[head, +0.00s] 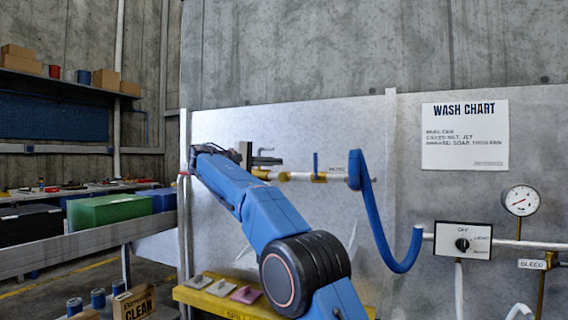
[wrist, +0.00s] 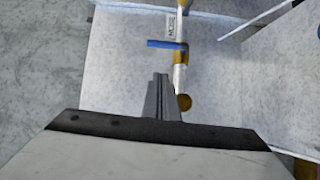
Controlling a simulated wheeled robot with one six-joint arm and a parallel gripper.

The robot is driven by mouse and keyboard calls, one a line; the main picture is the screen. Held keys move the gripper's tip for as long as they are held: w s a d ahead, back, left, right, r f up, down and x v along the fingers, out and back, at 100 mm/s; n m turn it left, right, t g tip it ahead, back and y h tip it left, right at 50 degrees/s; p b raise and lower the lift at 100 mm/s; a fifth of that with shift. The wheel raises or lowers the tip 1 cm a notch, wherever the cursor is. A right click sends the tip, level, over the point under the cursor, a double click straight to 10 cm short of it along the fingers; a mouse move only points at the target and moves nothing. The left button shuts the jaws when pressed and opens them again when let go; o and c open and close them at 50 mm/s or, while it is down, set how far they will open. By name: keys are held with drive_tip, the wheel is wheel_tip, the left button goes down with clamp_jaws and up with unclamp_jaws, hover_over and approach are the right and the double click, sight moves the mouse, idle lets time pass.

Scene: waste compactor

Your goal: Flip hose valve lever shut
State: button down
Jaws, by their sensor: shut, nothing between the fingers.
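The hose valve has a short blue lever (head: 316,163) standing upright, crosswise to the horizontal pale pipe (head: 336,178) on the wall panel. In the wrist view the blue lever (wrist: 165,44) juts left from the brass valve body (wrist: 180,56), beyond my fingertips. A small label (wrist: 172,25) sits by it. My gripper (head: 268,156) is shut and empty, left of the lever and near the pipe's brass left end (head: 262,174). In the wrist view my shut fingers (wrist: 161,78) point toward the lever, with a visible gap between them.
A blue hose (head: 374,220) hangs in a loop to the right of the valve. Further right are a dial box (head: 462,241), a pressure gauge (head: 521,200) and a bleed sign (head: 532,264). A yellow shelf (head: 220,303) with several pads lies below my arm.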

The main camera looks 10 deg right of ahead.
drive_tip(key=shift+v, duration=0.9)
drive_tip(key=shift+d, duration=0.1)
drive_tip(key=s+d+f+n+y, duration=0.2)
drive_tip(key=s+d+f+y, duration=0.25)
drive_tip(key=s+d, duration=0.5)
drive_tip(key=s+d+f+y, duration=0.2)
drive_tip(key=s+d+f, duration=0.2)
drive_tip(key=s+f, duration=0.3)
drive_tip(key=s+d+f+y, duration=0.2)
drive_tip(key=s+d+f, duration=0.25)
drive_tip(key=s, duration=0.35)
drive_tip(key=s+a+f+m+y, duration=0.2)
drive_tip(key=s+f+y, duration=0.2)
drive_tip(key=s+f, duration=1.1)
drive_tip(key=s+a+f+m+g+y, duration=0.1)
drive_tip(key=s+a+f+m+y, duration=0.2)
drive_tip(key=s+f, duration=1.3)
drive_tip(key=shift+s+a+f+y, duration=0.2)
drive_tip(key=shift+s+y, duration=0.35)
drive_tip(key=shift+s, duration=0.5)
